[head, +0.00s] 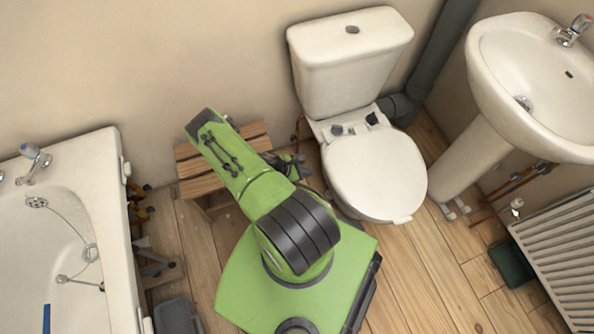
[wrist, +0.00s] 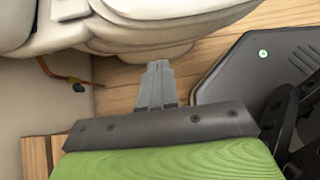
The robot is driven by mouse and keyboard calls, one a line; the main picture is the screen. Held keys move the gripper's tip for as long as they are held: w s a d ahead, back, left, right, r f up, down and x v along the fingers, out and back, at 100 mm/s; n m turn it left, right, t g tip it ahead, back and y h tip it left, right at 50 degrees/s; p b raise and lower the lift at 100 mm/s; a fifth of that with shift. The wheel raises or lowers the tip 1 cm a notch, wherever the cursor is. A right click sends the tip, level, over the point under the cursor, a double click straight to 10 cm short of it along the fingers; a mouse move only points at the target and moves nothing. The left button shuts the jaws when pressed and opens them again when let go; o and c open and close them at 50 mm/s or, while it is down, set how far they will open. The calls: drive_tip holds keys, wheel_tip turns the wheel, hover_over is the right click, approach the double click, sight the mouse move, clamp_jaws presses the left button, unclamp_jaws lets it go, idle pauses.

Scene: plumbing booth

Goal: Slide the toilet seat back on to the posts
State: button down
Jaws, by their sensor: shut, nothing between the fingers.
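The toilet seat (head: 375,175) is white and lies flat on the bowl in the head view. Two dark posts, one to the left (head: 337,130) and one to the right (head: 372,118), show on the ledge between the seat's rear edge and the cistern. I cannot tell whether the seat touches them. My gripper (wrist: 156,68) is shut and empty in the wrist view, its fingertips pointing at the toilet's lower side (wrist: 150,45) with no clear contact. In the head view my arm mostly hides the gripper, low at the toilet's left side.
A wooden stool (head: 190,165) stands against the wall, left of the toilet and partly behind my arm. A bath (head: 85,240) is at the left. A basin (head: 530,90) and radiator (head: 560,260) are at the right. Wooden floor (head: 415,275) is free in front of the toilet.

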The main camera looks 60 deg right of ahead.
drive_tip(key=shift+s+d+f+b, duration=0.15)
drive_tip(key=shift+s+d+f, duration=0.1)
drive_tip(key=shift+s+d, duration=0.35)
drive_tip(key=shift+s+d+f+b, duration=0.2)
drive_tip(key=shift+s+d, duration=0.35)
drive_tip(key=shift+d, duration=0.2)
drive_tip(key=shift+s+d+f+b, duration=0.1)
drive_tip(key=shift+s+d+f, duration=0.15)
drive_tip(key=shift+s+d, duration=0.35)
drive_tip(key=shift+s+d+r+b, duration=0.1)
drive_tip(key=shift+s+d+b, duration=0.2)
drive_tip(key=shift+s+d, duration=0.45)
drive_tip(key=shift+w, duration=0.1)
drive_tip(key=a+f+p+v, duration=0.1)
drive_tip(key=v, duration=0.5)
drive_tip(key=w+f+p+v, duration=0.1)
drive_tip(key=p+v, duration=0.1)
drive_tip(key=v, duration=0.5)
drive_tip(key=shift+a, duration=0.35)
